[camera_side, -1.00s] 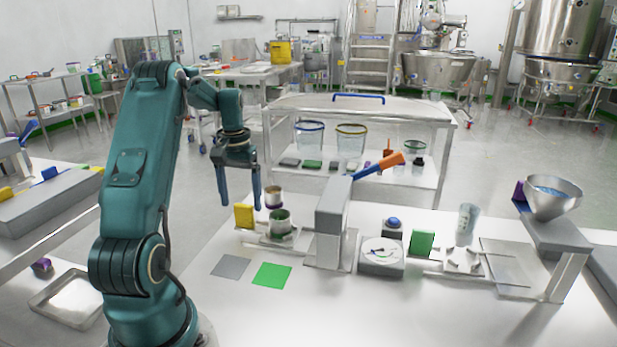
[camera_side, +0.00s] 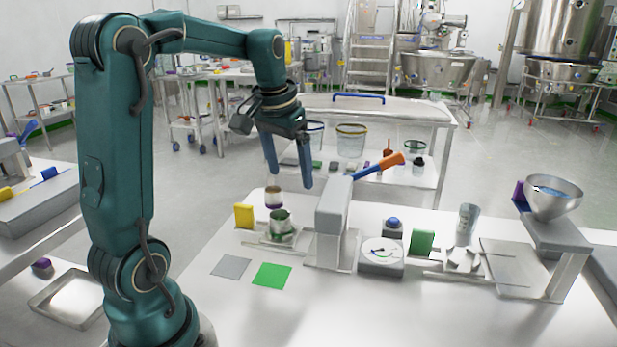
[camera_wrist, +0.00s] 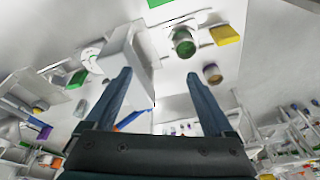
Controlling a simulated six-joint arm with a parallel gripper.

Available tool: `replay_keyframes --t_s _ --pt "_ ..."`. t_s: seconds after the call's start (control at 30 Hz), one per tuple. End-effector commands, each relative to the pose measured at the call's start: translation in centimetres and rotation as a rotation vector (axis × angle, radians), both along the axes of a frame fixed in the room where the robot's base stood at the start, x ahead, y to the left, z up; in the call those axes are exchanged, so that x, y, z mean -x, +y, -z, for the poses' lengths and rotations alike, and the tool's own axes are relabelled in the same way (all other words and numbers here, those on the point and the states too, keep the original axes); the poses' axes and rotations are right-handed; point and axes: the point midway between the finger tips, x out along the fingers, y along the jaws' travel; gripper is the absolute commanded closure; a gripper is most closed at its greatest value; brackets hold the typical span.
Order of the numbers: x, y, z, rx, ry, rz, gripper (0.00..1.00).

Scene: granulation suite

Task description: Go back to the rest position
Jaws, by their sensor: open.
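My gripper (camera_side: 289,172) is open and empty, raised above the back of the white bench (camera_side: 215,300) in the side view. Its two blue-grey fingers point down and stand apart, clear of the bench. In the wrist view, my gripper (camera_wrist: 158,85) shows nothing between its fingers. A small metal cup with a dark band (camera_side: 273,197) and a cup with green inside (camera_side: 280,222) stand below it. The green cup (camera_wrist: 184,44) also shows in the wrist view, beyond the fingertips.
A dial unit (camera_side: 382,257), a yellow block (camera_side: 244,216) and a funnel on a stand (camera_side: 553,200) are on the bench. A green square (camera_side: 272,275) lies on its clear front.

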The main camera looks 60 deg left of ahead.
Motion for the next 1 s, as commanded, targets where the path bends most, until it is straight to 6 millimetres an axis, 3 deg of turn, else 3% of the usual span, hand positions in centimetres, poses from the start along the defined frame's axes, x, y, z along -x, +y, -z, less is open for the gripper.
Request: replay_keyframes --t_s 0.03,0.2,0.43,0.57,0.7,1.0 --pt "0.3 -2.3 -0.9 -0.016 -0.030 0.057 0.12" --pt "2.6 -8.5 -2.3 -0.041 -0.117 0.207 0.12" --pt "7.4 -14.6 -1.5 -0.037 -0.223 0.377 0.12" --pt "9.8 -16.2 0.1 -0.022 -0.258 0.426 0.12" --pt "11.1 -16.5 1.9 -0.005 -0.249 0.412 0.12" --pt "11.1 -16.4 2.4 0.005 -0.246 0.383 0.12"
